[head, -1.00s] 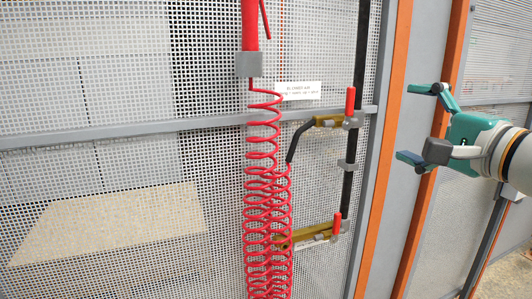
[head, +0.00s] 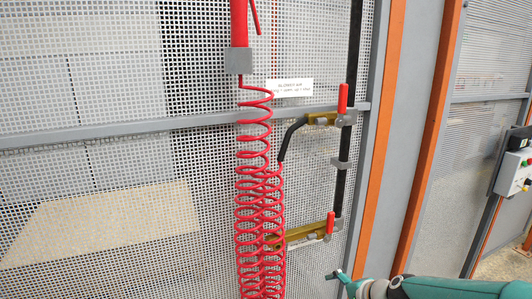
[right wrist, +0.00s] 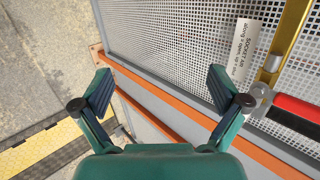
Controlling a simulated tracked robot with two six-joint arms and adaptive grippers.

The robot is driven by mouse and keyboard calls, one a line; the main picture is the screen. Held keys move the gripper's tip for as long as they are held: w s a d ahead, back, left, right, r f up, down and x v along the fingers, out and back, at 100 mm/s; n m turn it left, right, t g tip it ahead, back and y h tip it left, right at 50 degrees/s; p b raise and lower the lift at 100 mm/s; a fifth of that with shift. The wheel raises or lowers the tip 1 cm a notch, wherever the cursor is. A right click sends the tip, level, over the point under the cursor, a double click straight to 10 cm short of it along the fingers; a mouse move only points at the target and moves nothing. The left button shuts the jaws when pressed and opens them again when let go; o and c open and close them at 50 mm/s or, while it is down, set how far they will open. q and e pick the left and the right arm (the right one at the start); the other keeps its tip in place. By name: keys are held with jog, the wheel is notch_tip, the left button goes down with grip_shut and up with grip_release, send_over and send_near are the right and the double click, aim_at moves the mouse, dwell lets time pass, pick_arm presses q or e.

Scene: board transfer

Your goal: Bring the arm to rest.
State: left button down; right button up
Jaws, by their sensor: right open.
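My right gripper (right wrist: 160,98) shows from behind in the right wrist view, its two green fingers spread wide with nothing between them. In the head view part of it (head: 345,285) shows at the bottom edge, right of centre, and the rest is cut off by the frame. It is in front of the mesh fence, below the lower brass valve (head: 298,235). My left gripper is not in view.
A mesh fence (head: 110,90) with orange posts (head: 427,130) fills the head view. A red coiled hose (head: 258,200) hangs beside a black pipe. A control box (head: 514,172) is at the right. A yellow floor strip (right wrist: 45,150) shows in the right wrist view.

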jog(key=s+a+f+n+g, duration=0.1)
jog(key=s+f+n+g, duration=0.15)
jog(key=s+f, duration=0.7)
jog(key=s+a+f+n+g, duration=0.1)
jog(key=s+a+f+g, duration=0.15)
jog(key=s+f, duration=0.7)
jog(key=s+a+f+n+g, duration=0.1)
jog(key=s+a+f+n, duration=0.1)
jog(key=s+f+n, duration=0.5)
jog(key=s+f, duration=0.1)
jog(key=s, duration=0.2)
jog(key=shift+s+f+n+g, duration=0.3)
jog(key=shift+f+n+g, duration=0.05)
jog(key=shift+g, duration=0.05)
jog(key=shift+a, duration=0.1)
